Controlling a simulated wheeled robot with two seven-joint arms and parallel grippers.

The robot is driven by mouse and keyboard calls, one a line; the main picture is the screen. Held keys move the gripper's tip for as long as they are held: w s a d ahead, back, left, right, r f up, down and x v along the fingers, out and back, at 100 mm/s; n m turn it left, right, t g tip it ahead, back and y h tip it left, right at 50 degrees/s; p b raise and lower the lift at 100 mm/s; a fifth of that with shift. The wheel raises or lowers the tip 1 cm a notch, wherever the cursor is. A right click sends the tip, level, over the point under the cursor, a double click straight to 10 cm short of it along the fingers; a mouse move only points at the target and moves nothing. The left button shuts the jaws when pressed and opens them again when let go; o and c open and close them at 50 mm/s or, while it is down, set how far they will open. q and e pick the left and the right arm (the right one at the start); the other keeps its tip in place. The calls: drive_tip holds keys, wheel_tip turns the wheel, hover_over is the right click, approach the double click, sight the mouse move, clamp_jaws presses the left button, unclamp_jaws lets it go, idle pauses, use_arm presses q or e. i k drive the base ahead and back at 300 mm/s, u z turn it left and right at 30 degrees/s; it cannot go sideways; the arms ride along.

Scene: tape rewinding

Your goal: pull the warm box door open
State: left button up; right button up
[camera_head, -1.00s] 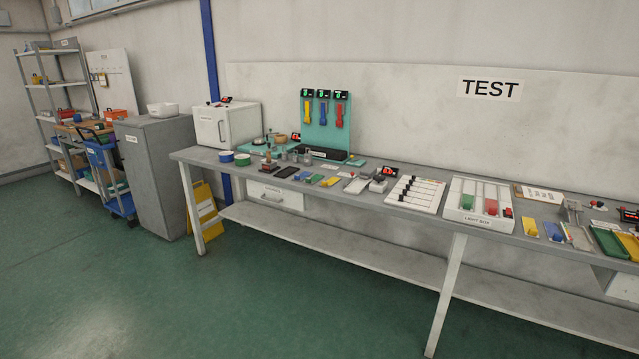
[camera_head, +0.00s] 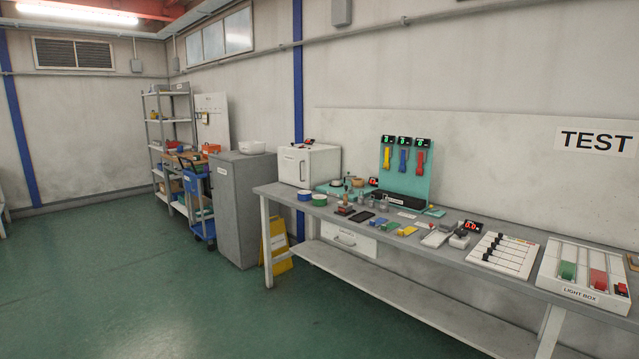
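The warm box is most likely the white box (camera_head: 308,165) at the left end of the long bench, against the wall. Its front door (camera_head: 293,167) faces left and forward and looks shut. A small dark mark shows on the door, too small to read. A small red-lit display (camera_head: 309,142) sits on top of the box. Neither of my grippers is in the picture, so I cannot see whether they hold anything.
The bench (camera_head: 265,190) runs right, with several tools and trays on it. A grey cabinet (camera_head: 243,207) stands left of it, with a yellow floor sign (camera_head: 279,247) between them. A blue cart (camera_head: 199,207) and shelves stand farther back. The green floor (camera_head: 130,290) in front is clear.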

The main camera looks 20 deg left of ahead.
sight(294, 165)
drive_tip(key=u, duration=0.55)
drive_tip(key=i, duration=1.3)
drive_tip(key=u, duration=0.6)
drive_tip(key=i, duration=1.55)
drive_tip(key=z, duration=0.85)
drive_tip(key=i, duration=1.15)
drive_tip(key=z, duration=0.5)
